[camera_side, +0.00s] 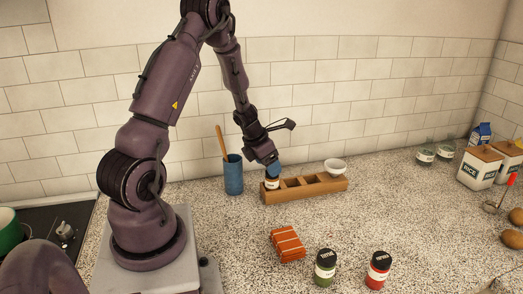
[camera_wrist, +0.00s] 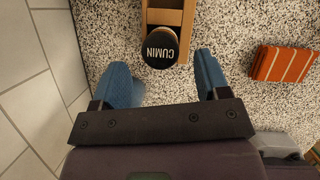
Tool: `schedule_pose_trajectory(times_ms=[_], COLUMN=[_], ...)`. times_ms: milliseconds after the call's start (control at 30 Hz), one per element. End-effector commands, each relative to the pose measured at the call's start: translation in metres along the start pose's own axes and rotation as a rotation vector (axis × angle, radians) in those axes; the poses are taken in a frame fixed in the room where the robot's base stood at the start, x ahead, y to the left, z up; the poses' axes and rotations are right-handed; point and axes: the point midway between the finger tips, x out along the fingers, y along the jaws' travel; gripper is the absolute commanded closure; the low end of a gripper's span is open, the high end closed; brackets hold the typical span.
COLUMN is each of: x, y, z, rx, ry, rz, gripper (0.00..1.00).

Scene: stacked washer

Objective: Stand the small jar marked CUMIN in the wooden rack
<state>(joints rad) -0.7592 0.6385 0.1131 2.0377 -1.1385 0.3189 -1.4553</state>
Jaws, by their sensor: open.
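The wooden rack (camera_side: 318,189) stands on the speckled counter near the tiled wall. A small jar (camera_side: 271,184) with a pale label stands at its left end, apparently in the end compartment; my gripper hides its top in the side view. In the wrist view its black lid reads CUMIN (camera_wrist: 160,47) and covers the end of the rack (camera_wrist: 166,17). My gripper (camera_side: 272,170) is right above the jar. In the wrist view the blue fingers of my gripper (camera_wrist: 162,62) are apart, with a gap on each side of the lid. The other rack compartments look empty.
A blue cup (camera_side: 233,175) with a wooden utensil stands close left of the rack. A white bowl (camera_side: 335,167) is behind its right end. An orange-red bundle (camera_side: 287,244), a green jar (camera_side: 325,267) and a red jar (camera_side: 378,270) are in front. Canisters (camera_side: 479,167) stand far right.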

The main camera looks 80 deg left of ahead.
Motion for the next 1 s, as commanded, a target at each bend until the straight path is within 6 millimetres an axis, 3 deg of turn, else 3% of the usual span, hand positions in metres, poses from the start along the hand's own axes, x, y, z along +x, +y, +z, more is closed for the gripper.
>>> schedule_pose_trajectory(times_ms=[200,400,533,667,767,900,1000], x=[-0.044,-0.063,-0.082,-0.124,-0.165,-0.218,-0.249], y=[-0.001,-0.002,-0.026,-0.089,-0.146,-0.209,-0.237], z=[0.001,0.001,0.016,0.039,0.042,0.021,-0.004], rx=[0.002,0.011,0.198,0.699,1.21,1.929,2.414], ry=[-0.003,-0.003,-0.031,-0.102,-0.169,-0.247,-0.271], rz=[0.001,-0.003,-0.036,-0.099,-0.131,-0.116,-0.061], gripper=[0.31,0.31,0.31,0.31,0.31,0.31,0.31])
